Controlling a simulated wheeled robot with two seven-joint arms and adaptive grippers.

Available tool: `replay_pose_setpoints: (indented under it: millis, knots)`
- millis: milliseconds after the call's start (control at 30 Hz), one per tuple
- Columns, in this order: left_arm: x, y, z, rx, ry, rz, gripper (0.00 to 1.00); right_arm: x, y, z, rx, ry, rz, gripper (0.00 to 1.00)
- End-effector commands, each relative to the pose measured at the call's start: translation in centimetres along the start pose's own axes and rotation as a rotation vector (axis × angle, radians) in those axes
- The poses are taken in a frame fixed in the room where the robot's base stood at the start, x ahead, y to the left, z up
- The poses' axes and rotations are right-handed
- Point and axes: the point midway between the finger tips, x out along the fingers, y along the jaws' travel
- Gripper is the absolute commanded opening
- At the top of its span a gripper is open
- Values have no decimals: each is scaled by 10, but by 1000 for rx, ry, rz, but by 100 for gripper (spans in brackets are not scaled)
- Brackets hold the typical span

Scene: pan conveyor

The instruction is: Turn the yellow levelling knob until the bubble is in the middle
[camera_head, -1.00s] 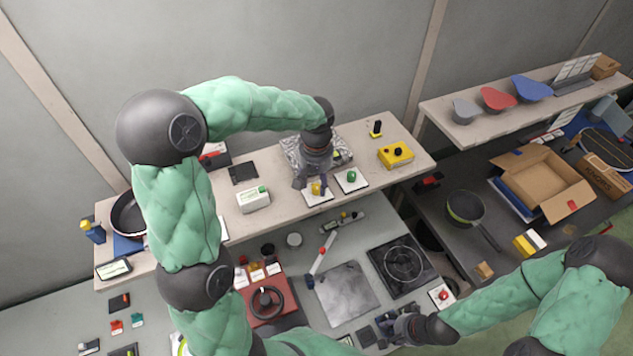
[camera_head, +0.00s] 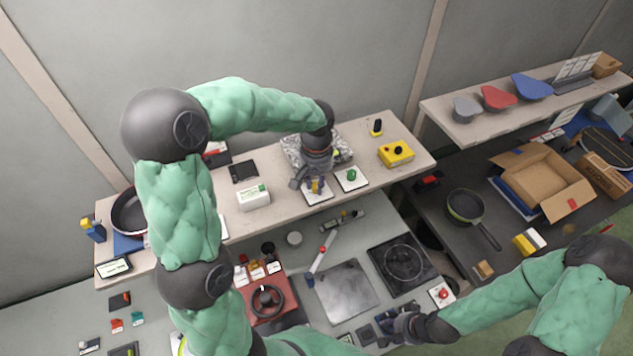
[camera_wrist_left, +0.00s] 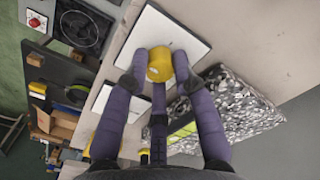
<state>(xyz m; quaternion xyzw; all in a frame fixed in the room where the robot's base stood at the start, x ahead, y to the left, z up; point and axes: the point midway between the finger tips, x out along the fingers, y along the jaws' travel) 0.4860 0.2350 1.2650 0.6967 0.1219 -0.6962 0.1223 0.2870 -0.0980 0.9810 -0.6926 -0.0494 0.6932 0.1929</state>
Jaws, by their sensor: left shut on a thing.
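The yellow levelling knob (camera_wrist_left: 160,65) stands on a white square plate (camera_wrist_left: 178,38) on the raised shelf. My left gripper (camera_head: 313,188) reaches down to it, and in the left wrist view its purple fingers are shut on the knob from both sides. Behind it lies a grey, patterned slab (camera_head: 342,143); a yellow-green strip (camera_wrist_left: 184,132) shows on it in the wrist view, partly behind a finger. I cannot make out a bubble. My right gripper (camera_head: 388,327) is low above the front counter, by dark blocks; its jaws are too small to read.
A green knob (camera_head: 351,174) on a similar plate stands close to the right. A yellow box (camera_head: 396,153) and a white-green box (camera_head: 253,198) stand on the same shelf. The front counter holds a hob (camera_head: 403,260) and a grey plate (camera_head: 347,289).

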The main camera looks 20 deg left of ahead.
Motion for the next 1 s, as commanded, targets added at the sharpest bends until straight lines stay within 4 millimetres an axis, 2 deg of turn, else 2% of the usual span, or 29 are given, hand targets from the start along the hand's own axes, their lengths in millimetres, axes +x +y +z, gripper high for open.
replay_pose_setpoints:
  millis: [233,567,600,667,1000]
  knots:
    - [1,0,1,159,-2,-1,0,2,1,0,0,0,0,40]
    - [1,0,1,179,-3,-1,0,2,1,0,0,0,0,40]
    - [1,0,1,178,-4,-1,32,2,1,0,0,0,0,40]
    - [1,0,1,178,-3,-1,49,2,1,0,0,0,0,40]
    - [0,0,0,177,-1,-1,50,2,1,0,0,0,0,40]
